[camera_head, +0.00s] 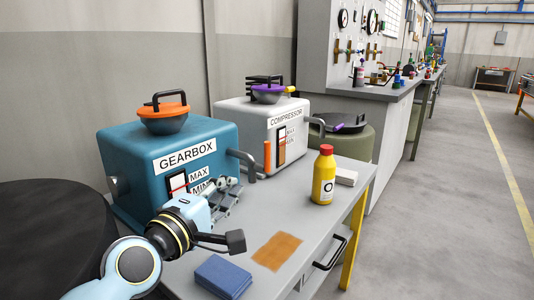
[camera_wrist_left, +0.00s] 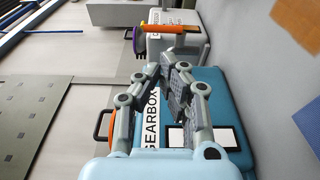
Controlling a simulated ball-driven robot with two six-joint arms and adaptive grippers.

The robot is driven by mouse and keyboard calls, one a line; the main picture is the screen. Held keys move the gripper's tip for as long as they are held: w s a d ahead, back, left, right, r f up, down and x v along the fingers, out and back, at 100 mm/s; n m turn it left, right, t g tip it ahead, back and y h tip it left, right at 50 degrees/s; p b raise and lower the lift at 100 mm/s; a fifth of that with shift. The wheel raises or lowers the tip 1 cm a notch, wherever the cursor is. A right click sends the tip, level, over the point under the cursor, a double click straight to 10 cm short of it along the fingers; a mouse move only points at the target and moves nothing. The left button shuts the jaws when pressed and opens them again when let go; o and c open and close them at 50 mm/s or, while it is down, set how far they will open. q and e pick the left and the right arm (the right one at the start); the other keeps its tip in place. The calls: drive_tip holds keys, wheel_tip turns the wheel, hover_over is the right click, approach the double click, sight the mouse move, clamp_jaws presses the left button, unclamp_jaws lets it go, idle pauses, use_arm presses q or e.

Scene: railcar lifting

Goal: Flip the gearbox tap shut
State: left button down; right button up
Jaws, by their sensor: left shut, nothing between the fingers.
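The teal gearbox (camera_head: 150,160) stands at the left of the bench, with its name label and MAX and MIN marks facing forward. A grey bent pipe (camera_head: 243,161) sticks out from its right side; I cannot tell whether this is the tap or where a tap lever sits. My left gripper (camera_head: 228,195) is in front of the gearbox's lower face, near the MIN mark. In the left wrist view its fingers (camera_wrist_left: 162,68) are shut and empty, over the teal gearbox body (camera_wrist_left: 208,82). They hide part of the gearbox. My right gripper is out of view.
An orange lid (camera_head: 165,110) with a black handle tops the gearbox. The light grey compressor (camera_head: 235,110) stands behind. A yellow bottle (camera_head: 324,178), a blue cloth (camera_head: 223,276) and a brown patch (camera_head: 277,250) are on the bench (camera_head: 290,215). The bench between them is clear.

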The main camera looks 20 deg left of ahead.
use_arm(q)
approach(266, 155)
drive_tip(key=w, duration=0.4)
drive_tip(key=w+d+b, duration=0.1)
drive_tip(key=shift+w+f, duration=0.1)
drive_tip(key=shift+w, duration=0.3)
drive_tip(key=shift+w+d, duration=0.1)
drive_tip(key=shift+w, duration=0.65)
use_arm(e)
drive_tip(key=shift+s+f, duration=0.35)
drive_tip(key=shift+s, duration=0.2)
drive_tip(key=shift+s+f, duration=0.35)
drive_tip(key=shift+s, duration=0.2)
